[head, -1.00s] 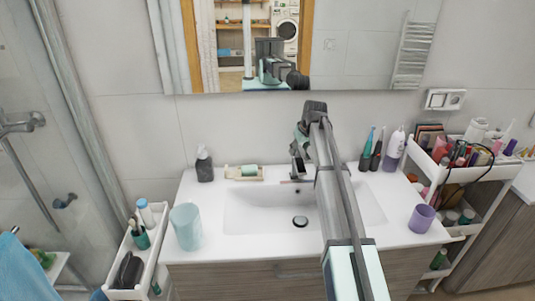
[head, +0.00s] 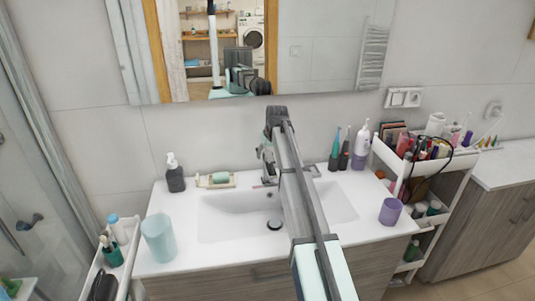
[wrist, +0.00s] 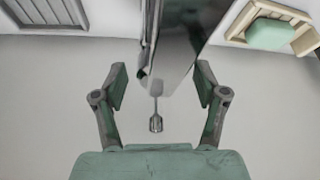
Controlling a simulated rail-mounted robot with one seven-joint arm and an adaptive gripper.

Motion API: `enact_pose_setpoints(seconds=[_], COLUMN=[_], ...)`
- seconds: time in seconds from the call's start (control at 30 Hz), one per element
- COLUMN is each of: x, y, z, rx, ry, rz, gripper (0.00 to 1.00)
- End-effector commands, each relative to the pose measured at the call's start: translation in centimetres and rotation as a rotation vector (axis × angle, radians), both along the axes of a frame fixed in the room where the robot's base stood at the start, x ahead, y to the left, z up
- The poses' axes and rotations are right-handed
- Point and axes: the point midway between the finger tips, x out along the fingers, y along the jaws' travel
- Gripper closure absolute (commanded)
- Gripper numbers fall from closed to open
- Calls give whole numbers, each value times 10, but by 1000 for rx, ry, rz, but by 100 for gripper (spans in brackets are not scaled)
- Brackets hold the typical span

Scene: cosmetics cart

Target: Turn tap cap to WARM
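The chrome tap (wrist: 178,45) fills the top middle of the wrist view, with a thin rod ending in a small knob (wrist: 156,123) below it. My gripper (wrist: 161,84) is open, with one finger on each side of the tap; I see gaps and cannot make out any contact. In the head view my gripper (head: 265,155) is over the back of the white sink (head: 225,222), at the tap. My arm hides most of the tap there. No WARM marking or cap position is readable.
A soap dish with a green bar (head: 215,181) and a dark soap bottle (head: 175,175) stand left of the tap. Toothbrushes (head: 340,150) and a lilac bottle (head: 361,148) stand right. A teal cup (head: 158,238) and a purple cup (head: 390,211) are near the front.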

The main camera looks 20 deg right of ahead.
Motion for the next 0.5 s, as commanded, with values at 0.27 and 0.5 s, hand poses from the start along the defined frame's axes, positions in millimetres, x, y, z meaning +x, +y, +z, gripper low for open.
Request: enact_pose_setpoints(seconds=[0.27, 0.5], x=[0, -7], y=[0, -1], z=[1, 17], rx=[-1, -1], ry=[-2, -2], rz=[1, 1], gripper=[25, 25])
